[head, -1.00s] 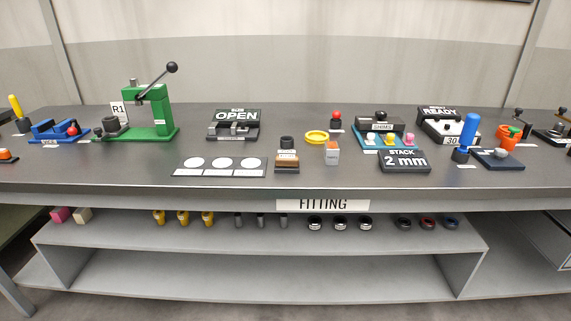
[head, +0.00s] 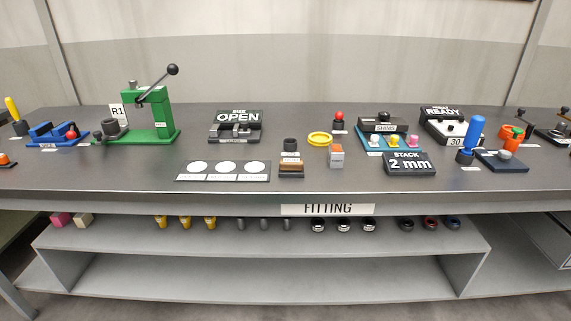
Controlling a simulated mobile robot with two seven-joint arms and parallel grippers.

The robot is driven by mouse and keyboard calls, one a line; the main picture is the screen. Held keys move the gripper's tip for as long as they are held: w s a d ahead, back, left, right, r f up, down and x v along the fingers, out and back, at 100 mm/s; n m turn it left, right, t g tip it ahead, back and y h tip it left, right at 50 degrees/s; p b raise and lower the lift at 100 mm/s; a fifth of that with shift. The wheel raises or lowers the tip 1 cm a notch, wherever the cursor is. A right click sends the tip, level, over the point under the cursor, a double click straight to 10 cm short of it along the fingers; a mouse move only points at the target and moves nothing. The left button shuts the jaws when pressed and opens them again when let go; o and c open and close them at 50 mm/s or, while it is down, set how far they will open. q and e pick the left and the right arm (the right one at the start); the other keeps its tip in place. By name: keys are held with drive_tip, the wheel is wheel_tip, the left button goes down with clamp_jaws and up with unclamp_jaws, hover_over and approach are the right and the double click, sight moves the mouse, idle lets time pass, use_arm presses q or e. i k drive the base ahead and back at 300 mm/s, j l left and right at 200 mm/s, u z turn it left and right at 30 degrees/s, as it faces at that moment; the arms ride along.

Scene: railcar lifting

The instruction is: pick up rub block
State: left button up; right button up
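No thing in the head view carries a label that I can read as rub block. A small brown block (head: 291,171) with a pale label stands near the front of the dark bench, just in front of a short black cylinder (head: 290,145). A pink block (head: 61,219) and a beige block (head: 83,220) lie at the left end of the shelf below. Neither of my grippers is in view.
The bench (head: 120,175) has a green press (head: 158,115), a white-circle plate (head: 222,171), a yellow ring (head: 320,139), an orange-and-grey block (head: 336,156) and a "STACK 2 mm" sign (head: 409,163). The bench's front left is mostly clear. Several small parts line the shelf (head: 270,240).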

sight(288, 167)
drive_tip(key=i+j+z, duration=0.1)
drive_tip(key=i+j, duration=0.3)
drive_tip(key=j, duration=0.25)
drive_tip(key=i+j+z, duration=0.25)
drive_tip(key=j, duration=0.4)
drive_tip(key=i, duration=0.1)
